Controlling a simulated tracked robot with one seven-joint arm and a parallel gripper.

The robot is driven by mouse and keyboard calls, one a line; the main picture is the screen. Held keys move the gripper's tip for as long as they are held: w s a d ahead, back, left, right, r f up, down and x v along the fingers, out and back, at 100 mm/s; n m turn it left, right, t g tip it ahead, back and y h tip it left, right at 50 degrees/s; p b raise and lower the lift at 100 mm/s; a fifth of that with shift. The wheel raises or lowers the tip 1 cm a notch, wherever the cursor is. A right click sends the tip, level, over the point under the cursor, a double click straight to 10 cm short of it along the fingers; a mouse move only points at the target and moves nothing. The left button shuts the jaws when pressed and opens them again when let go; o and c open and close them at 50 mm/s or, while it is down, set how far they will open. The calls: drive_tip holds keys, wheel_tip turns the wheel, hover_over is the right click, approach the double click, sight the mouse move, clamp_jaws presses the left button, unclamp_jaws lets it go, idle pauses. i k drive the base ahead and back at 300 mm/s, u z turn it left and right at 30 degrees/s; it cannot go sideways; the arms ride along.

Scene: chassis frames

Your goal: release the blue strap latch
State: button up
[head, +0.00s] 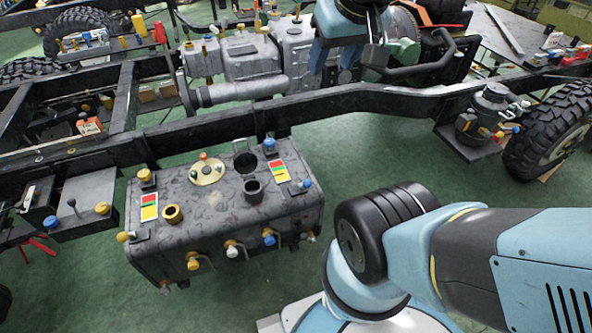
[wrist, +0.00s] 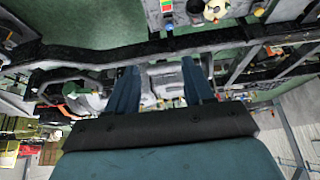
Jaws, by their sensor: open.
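A dark grey metal tank (head: 225,215) hangs at the near side of the chassis frame, with several coloured fittings. Blue fittings show at its upper back edge (head: 269,145), its right end (head: 306,184) and its front (head: 269,238). I cannot tell for sure which is the blue strap latch. A blue fitting also shows by the tank in the wrist view (wrist: 169,28). My gripper (head: 343,62) is above the engine, beyond the tank and to its right. In the wrist view my gripper (wrist: 160,67) has its two blue fingers wide apart with nothing held between them.
A black frame rail (head: 350,110) runs between the tank and the grey engine (head: 250,60). A black canister (head: 485,110) and a tyre (head: 555,130) stand at the right. A small box with levers (head: 85,205) sits left of the tank. Green floor is clear in front.

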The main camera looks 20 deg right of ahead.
sight(307, 183)
drive_tip(key=z, duration=0.85)
drive_tip(key=k, duration=1.4)
drive_tip(key=u, duration=0.8)
drive_tip(key=i, duration=1)
